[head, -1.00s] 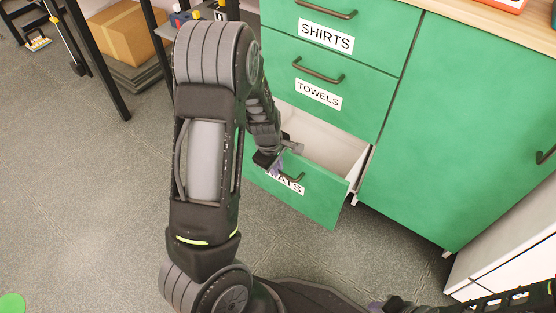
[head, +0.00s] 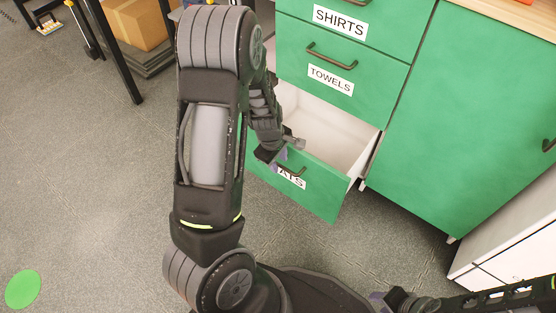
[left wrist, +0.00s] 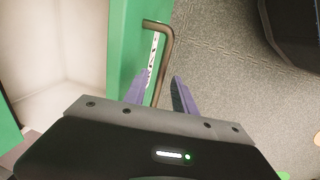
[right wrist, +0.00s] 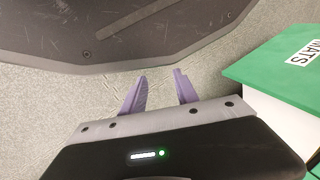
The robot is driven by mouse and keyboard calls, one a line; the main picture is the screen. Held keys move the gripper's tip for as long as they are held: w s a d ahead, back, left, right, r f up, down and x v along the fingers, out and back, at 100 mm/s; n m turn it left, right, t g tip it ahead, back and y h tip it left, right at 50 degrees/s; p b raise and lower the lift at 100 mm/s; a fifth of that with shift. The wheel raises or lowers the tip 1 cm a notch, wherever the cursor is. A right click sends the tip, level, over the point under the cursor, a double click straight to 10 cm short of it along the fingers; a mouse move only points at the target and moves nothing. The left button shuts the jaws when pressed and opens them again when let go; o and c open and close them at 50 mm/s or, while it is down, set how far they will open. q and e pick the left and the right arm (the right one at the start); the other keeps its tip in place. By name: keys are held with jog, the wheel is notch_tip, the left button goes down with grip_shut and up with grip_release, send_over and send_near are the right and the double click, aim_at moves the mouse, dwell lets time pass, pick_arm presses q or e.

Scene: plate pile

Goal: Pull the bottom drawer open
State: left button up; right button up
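The bottom drawer (head: 322,196) of the green cabinet is pulled well out, and its pale empty-looking inside (head: 330,130) shows. Its label is partly hidden and ends in "ATS"; the right wrist view shows the drawer front (right wrist: 275,60) with "MATS". My left gripper (head: 277,160) is at the drawer's dark handle (head: 292,171). In the left wrist view the handle (left wrist: 166,50) runs down between the two purple fingers of my left gripper (left wrist: 160,78), with gaps visible beside the bar.
The "TOWELS" drawer (head: 375,85) and "SHIRTS" drawer above are shut. A green cabinet door (head: 470,120) is to the right, with white furniture (head: 520,250) beside it. A cardboard box (head: 135,22) stands under a black-legged table.

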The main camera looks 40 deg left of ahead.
pick_arm(q)
jog(key=shift+r, duration=0.1)
notch_tip(320, 180, up, 7)
jog(key=s+p, duration=0.1)
jog(key=p, duration=0.3)
jog(key=shift+s+r+p, duration=0.2)
jog(key=shift+s+p, duration=0.1)
